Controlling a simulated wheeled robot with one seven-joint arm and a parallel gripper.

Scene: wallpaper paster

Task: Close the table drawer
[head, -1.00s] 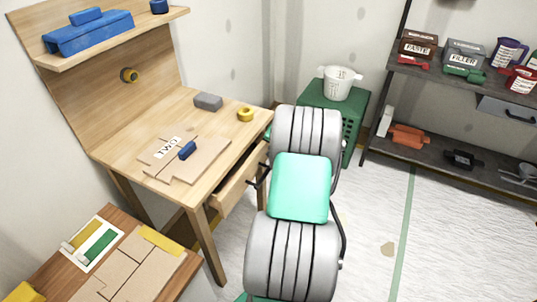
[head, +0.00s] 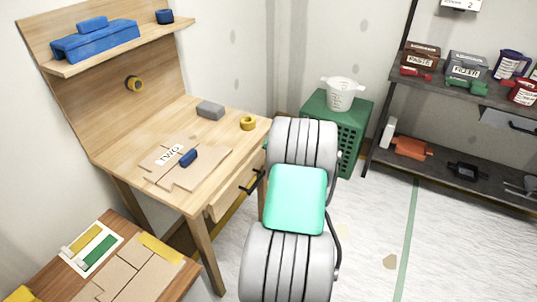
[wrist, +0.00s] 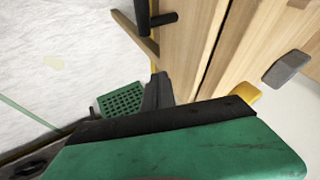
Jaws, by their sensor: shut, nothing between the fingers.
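The wooden table drawer (head: 230,193) sits under the front edge of the wooden table (head: 215,135). In the head view its front lies close to the table frame, and no open interior shows. I cannot tell whether it is fully flush. Its dark handle (head: 250,183) sticks out, and it also shows at the top of the wrist view (wrist: 150,18). My gripper (wrist: 158,90) is shut and empty, with its dark fingers beside the wooden drawer front. My grey and green arm hides it in the head view.
A green perforated cabinet (head: 352,130) with a white bucket (head: 342,93) stands beyond my arm. A grey block (head: 210,110) and yellow tape roll (head: 248,122) lie on the table. A dark shelf (head: 455,165) stands right. Pale floor (head: 380,235) lies between.

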